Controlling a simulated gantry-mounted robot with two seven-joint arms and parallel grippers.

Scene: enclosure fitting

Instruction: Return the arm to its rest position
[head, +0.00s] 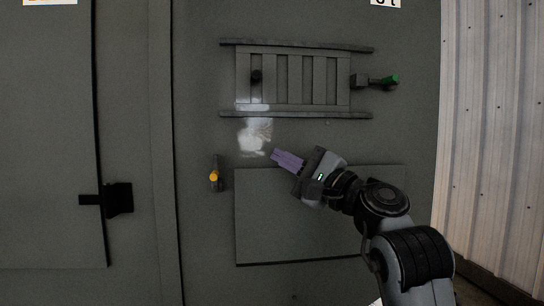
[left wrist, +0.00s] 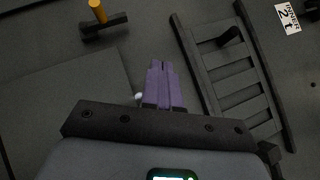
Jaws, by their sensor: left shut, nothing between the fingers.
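My left gripper (head: 274,154) has purple fingers and is in front of the grey enclosure. Its fingers are shut together with nothing between them, pointing up and left in the head view. It also shows in the left wrist view (left wrist: 164,64), fingers together. In the head view it overlaps the upper edge of a flat lower panel (head: 290,225), below a slatted vent panel (head: 318,80). I cannot tell whether the fingertips touch the enclosure. My arm comes up from the lower right of the head view. My right gripper is in neither view.
The slatted panel sits between two horizontal rails, with a green-tipped handle (head: 390,79) at its right. An orange-tipped latch (head: 214,176) stands out left of my gripper. A black latch (head: 118,199) is farther left. A corrugated wall (head: 495,130) stands at the right.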

